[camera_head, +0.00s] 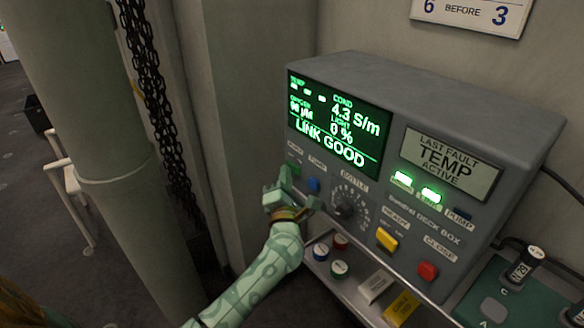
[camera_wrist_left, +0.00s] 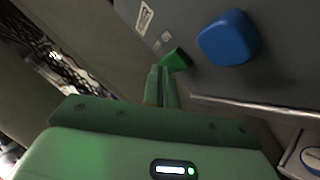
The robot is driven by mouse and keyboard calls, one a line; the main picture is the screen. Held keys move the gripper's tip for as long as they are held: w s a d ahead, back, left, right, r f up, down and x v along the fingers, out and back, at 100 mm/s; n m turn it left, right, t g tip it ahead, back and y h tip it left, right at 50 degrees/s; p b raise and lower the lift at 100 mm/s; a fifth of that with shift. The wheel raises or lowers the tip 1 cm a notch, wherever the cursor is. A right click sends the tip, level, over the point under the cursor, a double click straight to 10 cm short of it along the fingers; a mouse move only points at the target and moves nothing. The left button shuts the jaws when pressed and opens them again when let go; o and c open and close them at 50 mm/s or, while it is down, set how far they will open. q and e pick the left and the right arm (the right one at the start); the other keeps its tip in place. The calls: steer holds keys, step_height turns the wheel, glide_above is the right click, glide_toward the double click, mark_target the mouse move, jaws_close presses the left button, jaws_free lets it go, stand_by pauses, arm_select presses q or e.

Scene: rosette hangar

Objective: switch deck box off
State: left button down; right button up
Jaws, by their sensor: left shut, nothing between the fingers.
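The grey deck box (camera_head: 455,110) stands on a shelf against the wall. Its green-lit screen (camera_head: 335,120) reads "LINK GOOD", 4.3 S/m and light 0 %. A blue button (camera_head: 313,185) and a green button (camera_head: 295,170) sit at the left of its panel. My left gripper (camera_head: 284,180) is shut and empty in front of that corner. In the left wrist view its fingertips (camera_wrist_left: 163,78) are at the edge of the green button (camera_wrist_left: 176,59), with the blue button (camera_wrist_left: 228,38) to the right. I cannot tell whether they touch. My right gripper is not in view.
A dial (camera_head: 345,208), a yellow button (camera_head: 387,239) and a red button (camera_head: 427,271) are on the panel. Several coloured caps and blocks lie on the shelf below. A thick column (camera_head: 100,130) and a hanging chain (camera_head: 150,75) stand left of the box.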

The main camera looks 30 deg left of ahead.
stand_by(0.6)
arm_select(q)
steer(key=shift+s+p, duration=0.3)
steer(key=shift+s, duration=0.1)
steer(key=s+p, duration=0.1)
steer(key=s, duration=0.1)
steer(key=s+a+p, duration=0.1)
steer(key=s, duration=0.2)
steer(key=shift+a, duration=0.1)
steer(key=shift+w, duration=0.1)
stand_by(0.5)
